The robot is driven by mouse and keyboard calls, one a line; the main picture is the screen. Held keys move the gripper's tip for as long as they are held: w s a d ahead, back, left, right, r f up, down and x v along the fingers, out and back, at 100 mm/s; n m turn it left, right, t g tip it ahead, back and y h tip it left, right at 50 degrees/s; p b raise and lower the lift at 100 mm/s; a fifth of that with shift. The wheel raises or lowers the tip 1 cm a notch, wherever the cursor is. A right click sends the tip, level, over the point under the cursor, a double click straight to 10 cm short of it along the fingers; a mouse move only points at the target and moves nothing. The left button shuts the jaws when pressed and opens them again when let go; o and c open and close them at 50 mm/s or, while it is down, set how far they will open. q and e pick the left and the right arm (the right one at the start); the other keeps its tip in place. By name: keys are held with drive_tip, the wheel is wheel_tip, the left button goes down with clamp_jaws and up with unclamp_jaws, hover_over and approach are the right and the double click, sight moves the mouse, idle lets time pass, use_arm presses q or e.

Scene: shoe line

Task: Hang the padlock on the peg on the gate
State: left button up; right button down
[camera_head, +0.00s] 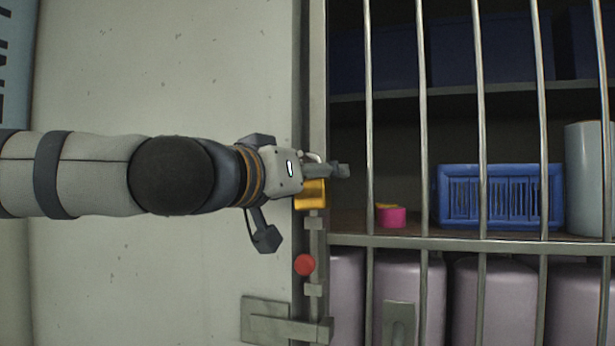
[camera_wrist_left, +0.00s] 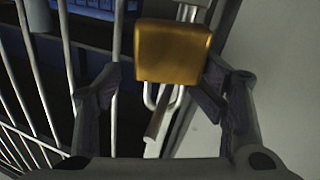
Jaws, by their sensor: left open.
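The padlock (camera_head: 311,195) has a yellow-gold body and a pale metal shackle, and is upright at the gate's edge in the head view. In the left wrist view the padlock (camera_wrist_left: 172,52) appears turned over, its shackle toward the picture's bottom. A grey bar, perhaps the peg (camera_wrist_left: 160,124), shows at the shackle there; I cannot tell whether it passes through. My left gripper (camera_head: 303,204) is open, its fingers apart on either side of the padlock. In the wrist view the gripper (camera_wrist_left: 160,90) shows gaps beside the padlock. My right gripper is not in view.
A red knob (camera_head: 305,265) and a grey latch (camera_head: 285,322) are below the padlock. Vertical bars (camera_head: 481,120) front shelves with a blue basket (camera_head: 499,197) and a pink item (camera_head: 391,217). A pale panel (camera_head: 190,70) is behind my left arm.

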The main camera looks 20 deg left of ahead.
use_arm(q)
drive_tip(key=v, duration=1.2)
drive_tip(key=w+d+f+g, duration=0.2)
drive_tip(key=w+f, duration=0.1)
drive_tip(key=f, duration=0.7)
drive_tip(key=w+d+f+g, duration=0.3)
drive_tip(key=f, duration=0.7)
drive_tip(key=s+f+n+g+y, duration=0.1)
drive_tip(key=s+f+g, duration=0.2)
drive_tip(key=f, duration=0.9)
drive_tip(key=s+f+g+y, duration=0.15)
drive_tip(key=s+f, duration=0.25)
drive_tip(key=f, duration=0.8)
drive_tip(key=s+a+f+g, duration=0.2)
drive_tip(key=s+f+g, duration=0.1)
drive_tip(key=s+f, duration=0.55)
drive_tip(key=s+a+f+g, duration=0.2)
drive_tip(key=s+f+g, duration=0.1)
drive_tip(key=s+f, duration=0.55)
drive_tip(key=s+a+f+g+y, duration=0.1)
drive_tip(key=s+a+f+g, duration=0.1)
drive_tip(key=s, duration=0.6)
drive_tip(key=s+a+f+g+y, duration=0.1)
drive_tip(key=s+a, duration=0.3)
drive_tip(key=s, duration=0.4)
drive_tip(key=shift+f+g, duration=0.45)
drive_tip(key=shift+g, duration=0.2)
drive_tip(key=shift+y, duration=0.25)
